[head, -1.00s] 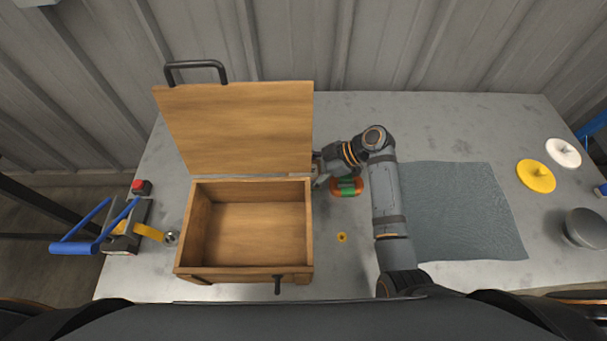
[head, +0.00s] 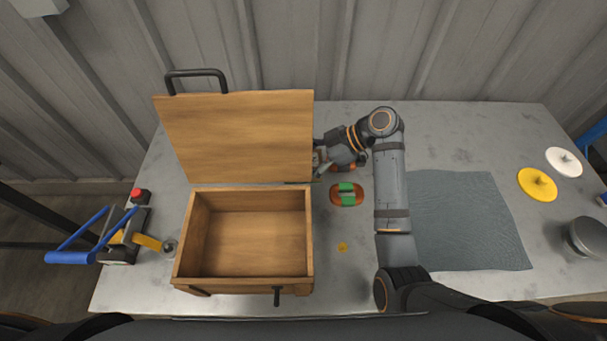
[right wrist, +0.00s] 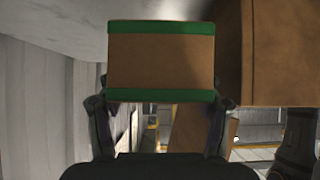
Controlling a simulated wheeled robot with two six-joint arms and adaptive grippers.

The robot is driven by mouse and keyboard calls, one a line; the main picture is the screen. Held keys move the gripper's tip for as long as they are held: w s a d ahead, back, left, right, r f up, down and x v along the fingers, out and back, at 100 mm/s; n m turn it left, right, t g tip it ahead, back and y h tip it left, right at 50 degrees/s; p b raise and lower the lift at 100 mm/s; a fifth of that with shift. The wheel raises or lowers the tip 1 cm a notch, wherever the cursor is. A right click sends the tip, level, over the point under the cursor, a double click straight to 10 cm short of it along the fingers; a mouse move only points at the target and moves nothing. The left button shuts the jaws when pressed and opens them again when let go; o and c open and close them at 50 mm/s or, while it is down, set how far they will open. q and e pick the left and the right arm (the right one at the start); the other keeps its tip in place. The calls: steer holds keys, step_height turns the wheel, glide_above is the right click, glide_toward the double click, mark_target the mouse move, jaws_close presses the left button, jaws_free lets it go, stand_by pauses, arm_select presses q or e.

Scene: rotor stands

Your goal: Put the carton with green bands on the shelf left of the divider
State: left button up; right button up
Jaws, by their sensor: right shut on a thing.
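The carton with green bands (right wrist: 160,62) fills the upper middle of the right wrist view. It is brown, with one green band along its top edge and one along its bottom edge. My right gripper (right wrist: 160,105) has a finger at each side of it and is shut on it. In the head view my right gripper (head: 321,160) is at the right edge of the raised wooden lid, above the table; I cannot make out the carton there. I cannot identify the shelf or the divider in either view. My left gripper is not in view.
An open wooden box (head: 312,235) stands left of my right arm, its lid (head: 235,135) raised. An orange piece with a green band (head: 347,194) lies beside it. A grey mat (head: 465,220) lies to the right. A brown block (right wrist: 275,55) is close beside the carton.

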steer(key=w+b, duration=0.6)
steer(key=w, duration=1.3)
steer(key=shift+f, duration=0.2)
step_height(320, 180, up, 13)
steer(key=p, duration=1.2)
steer(key=shift+f, duration=0.2)
